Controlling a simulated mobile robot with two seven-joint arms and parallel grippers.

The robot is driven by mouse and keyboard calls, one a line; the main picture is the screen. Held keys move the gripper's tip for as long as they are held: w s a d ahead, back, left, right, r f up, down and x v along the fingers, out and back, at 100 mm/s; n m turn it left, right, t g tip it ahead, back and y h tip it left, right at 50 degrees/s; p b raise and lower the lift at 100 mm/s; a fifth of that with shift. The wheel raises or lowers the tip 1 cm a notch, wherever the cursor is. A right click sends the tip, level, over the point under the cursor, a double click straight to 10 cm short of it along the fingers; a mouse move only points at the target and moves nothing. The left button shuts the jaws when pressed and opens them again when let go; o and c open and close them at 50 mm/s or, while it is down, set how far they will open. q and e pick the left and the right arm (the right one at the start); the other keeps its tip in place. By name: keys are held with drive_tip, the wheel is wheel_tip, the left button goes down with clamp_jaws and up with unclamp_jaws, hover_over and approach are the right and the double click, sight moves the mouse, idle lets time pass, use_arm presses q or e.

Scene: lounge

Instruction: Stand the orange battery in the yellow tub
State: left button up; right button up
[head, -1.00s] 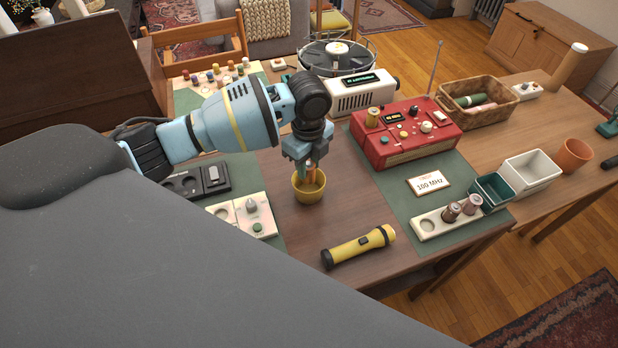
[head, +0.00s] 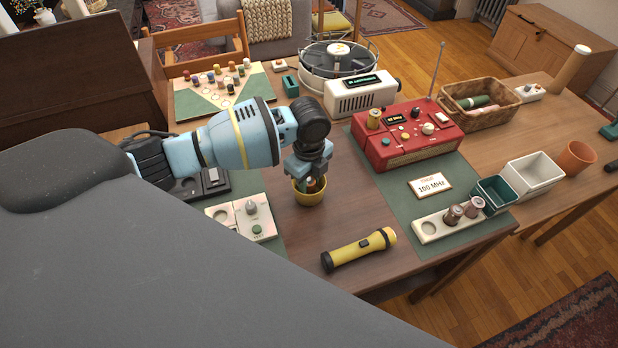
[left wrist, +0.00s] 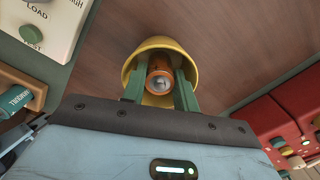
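The yellow tub (head: 309,197) stands on the brown table, between the two green mats. It also shows in the left wrist view (left wrist: 161,45). My left gripper (head: 311,182) points down into the tub's mouth. In the left wrist view its two green fingers (left wrist: 160,76) lie on either side of the orange battery (left wrist: 160,68), with no clear gap, so it is shut on it. The battery is upright, end toward the camera, inside the tub's rim. Its lower end is hidden, so I cannot tell whether it touches the tub's floor. My right gripper is not in view.
A yellow flashlight (head: 359,249) lies in front of the tub. A red radio (head: 405,138) stands to the right and a cream panel (head: 241,218) to the left. A white device (head: 362,97) is behind. Bare tabletop lies around the tub.

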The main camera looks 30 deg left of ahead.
sight(309, 181)
use_arm(q)
drive_tip(key=shift+o, duration=0.8)
drive_tip(key=shift+r, duration=0.2)
wheel_tip(309, 181, up, 12)
drive_tip(key=p, duration=0.1)
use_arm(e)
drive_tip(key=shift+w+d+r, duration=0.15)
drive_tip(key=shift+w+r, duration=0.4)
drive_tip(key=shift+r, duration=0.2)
use_arm(q)
drive_tip(key=shift+f, duration=0.1)
drive_tip(key=shift+s, duration=0.1)
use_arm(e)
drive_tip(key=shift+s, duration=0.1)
